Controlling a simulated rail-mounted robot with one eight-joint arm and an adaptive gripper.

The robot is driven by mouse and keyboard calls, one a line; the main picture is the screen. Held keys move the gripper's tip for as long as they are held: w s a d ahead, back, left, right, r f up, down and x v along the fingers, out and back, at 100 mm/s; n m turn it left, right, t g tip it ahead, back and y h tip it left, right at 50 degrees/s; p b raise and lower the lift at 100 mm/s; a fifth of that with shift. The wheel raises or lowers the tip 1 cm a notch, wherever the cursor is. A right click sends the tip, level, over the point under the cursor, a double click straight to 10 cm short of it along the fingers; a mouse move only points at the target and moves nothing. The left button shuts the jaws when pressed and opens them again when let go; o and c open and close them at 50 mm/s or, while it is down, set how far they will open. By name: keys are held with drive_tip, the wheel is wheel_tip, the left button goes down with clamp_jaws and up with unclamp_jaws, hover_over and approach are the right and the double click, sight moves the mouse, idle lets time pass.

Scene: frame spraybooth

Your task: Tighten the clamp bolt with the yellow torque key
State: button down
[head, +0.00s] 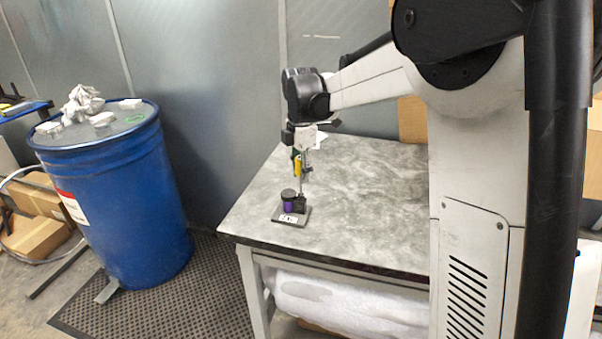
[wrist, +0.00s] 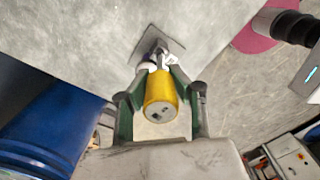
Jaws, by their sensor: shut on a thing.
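The yellow torque key (head: 297,166) is upright in my gripper (head: 303,163), above the table's front left part. In the wrist view, its yellow handle (wrist: 161,90) sits between my green-sided fingers, which are shut on it. Its thin shaft runs down to a small dark clamp block (head: 299,204) on a grey base plate (head: 291,219). A purple cylinder with a black top (head: 288,206) stands beside the block. The clamp bolt is too small to make out, and I cannot tell whether the key tip is seated in it. The base plate also shows in the wrist view (wrist: 172,45).
The grey marbled table (head: 370,215) is mostly clear around the plate. A blue drum (head: 125,205) with white crumpled items on its lid stands on the floor to the left. A metal wall (head: 215,90) is behind. White wrapped material (head: 345,300) lies under the table.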

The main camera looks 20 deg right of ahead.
drive_tip(key=shift+r+p, duration=1.15)
drive_tip(key=shift+r, duration=1)
